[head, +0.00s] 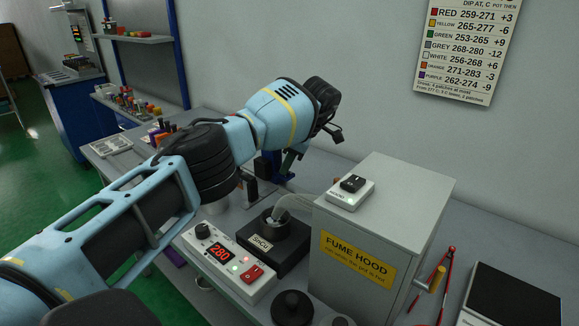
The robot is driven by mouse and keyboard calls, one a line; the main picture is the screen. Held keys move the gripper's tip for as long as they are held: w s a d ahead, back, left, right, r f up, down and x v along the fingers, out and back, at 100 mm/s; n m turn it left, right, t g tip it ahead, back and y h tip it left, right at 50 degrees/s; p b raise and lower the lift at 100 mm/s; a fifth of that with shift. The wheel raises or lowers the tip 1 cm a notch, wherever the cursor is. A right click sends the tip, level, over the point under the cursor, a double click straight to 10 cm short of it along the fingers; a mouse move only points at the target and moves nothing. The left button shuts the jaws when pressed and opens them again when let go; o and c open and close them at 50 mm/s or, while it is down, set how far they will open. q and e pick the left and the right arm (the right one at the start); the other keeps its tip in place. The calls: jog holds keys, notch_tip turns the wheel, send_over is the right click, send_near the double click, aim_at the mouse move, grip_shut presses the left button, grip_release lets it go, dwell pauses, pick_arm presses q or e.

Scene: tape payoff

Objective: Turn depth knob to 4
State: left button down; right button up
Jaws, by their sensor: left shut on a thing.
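My left arm reaches across from the left, and its gripper (331,131) is at the far end of the black wrist, in front of the back wall. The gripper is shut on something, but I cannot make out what. A dark upright bracket (290,160) stands just below the wrist, partly hidden by my arm. No knob marked as depth is readable. A black knob (203,230) sits on a white control box (225,262) with a red display reading 280. My right gripper is not in view.
A grey fume hood (384,215) carries a small switch box (350,192). A black pot block (273,244) labelled SnCu stands left of it. A temperature chart (465,45) hangs on the wall.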

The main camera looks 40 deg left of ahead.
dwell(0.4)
pick_arm(q)
jog(key=c, duration=1.4)
grip_release()
jog(key=shift+o, duration=0.2)
